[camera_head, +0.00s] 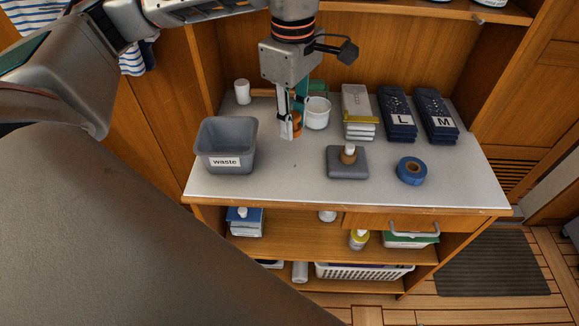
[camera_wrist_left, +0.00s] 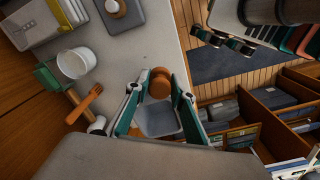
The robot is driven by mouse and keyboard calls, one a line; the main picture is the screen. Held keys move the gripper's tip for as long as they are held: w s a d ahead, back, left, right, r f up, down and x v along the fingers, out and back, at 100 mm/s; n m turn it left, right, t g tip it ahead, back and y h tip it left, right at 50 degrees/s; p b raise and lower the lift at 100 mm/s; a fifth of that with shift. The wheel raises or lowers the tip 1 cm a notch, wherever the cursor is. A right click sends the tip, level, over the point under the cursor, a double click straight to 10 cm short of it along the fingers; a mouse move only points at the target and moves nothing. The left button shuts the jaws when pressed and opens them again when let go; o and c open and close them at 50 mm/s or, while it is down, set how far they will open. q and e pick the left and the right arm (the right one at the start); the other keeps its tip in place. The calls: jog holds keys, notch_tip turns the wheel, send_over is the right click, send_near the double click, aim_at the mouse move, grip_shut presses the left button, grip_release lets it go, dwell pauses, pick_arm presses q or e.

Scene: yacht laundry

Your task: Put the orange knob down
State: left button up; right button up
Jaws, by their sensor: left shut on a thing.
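The orange knob (camera_head: 297,127) shows partly behind the fingers of my left gripper (camera_head: 290,131) in the head view. In the left wrist view the orange knob (camera_wrist_left: 160,84) sits between the fingertips of my left gripper (camera_wrist_left: 158,92), which is shut on it. The gripper points down over the back middle of the worktop (camera_head: 285,178), between the grey waste bin and the white cup. I cannot tell whether the knob touches the worktop. My right gripper is not in view.
The grey waste bin (camera_head: 226,141) stands left of the gripper and the white cup (camera_head: 317,113) close right. The front-left middle is clear.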

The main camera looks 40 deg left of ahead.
aim_at(292, 180)
pick_arm(q)
notch_tip(292, 180, down, 16)
jog(key=shift+r, duration=0.1)
dwell(0.4)
jog(key=o, duration=1.1)
notch_tip(292, 180, up, 12)
jog(key=shift+s+r, duration=0.1)
jog(key=shift+s, duration=0.05)
